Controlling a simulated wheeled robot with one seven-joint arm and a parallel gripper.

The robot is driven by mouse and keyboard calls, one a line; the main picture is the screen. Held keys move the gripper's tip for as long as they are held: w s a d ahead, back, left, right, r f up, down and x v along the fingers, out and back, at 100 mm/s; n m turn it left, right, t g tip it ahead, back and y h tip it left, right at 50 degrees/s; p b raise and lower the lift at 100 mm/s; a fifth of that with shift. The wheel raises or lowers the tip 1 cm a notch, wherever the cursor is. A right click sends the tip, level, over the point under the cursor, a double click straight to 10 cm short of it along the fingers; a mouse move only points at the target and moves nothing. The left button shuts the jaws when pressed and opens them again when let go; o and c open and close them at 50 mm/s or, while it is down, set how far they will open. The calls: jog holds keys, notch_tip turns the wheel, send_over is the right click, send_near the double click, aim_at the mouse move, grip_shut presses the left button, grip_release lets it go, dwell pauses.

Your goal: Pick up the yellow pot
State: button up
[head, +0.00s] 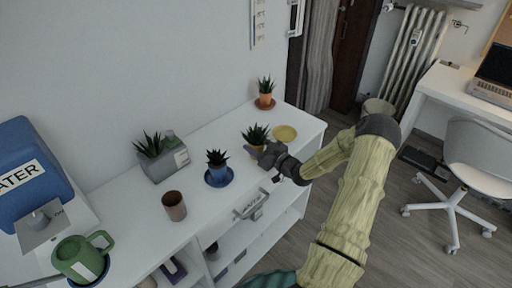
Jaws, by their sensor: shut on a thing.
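The yellow pot (247,149) holds a spiky green plant (256,133) and is over the white shelf desk, left of a yellow saucer (285,133). My gripper (260,154) reaches in from the right and is shut on the pot. The gripper hides most of the pot, so only a small yellow part shows. I cannot tell whether the pot still touches the desk top. The yellow saucer is empty.
A blue potted plant (218,172) on a blue saucer, a brown cup (174,206) and a grey planter (165,163) stand to the left. An orange potted plant (265,99) stands behind. A green watering can (82,258) is at lower left. A chair (474,156) is at right.

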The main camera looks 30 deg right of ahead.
aim_at(257, 141)
notch_tip(257, 141, up, 10)
jog(key=shift+r, duration=0.1)
dwell(0.4)
dwell(0.5)
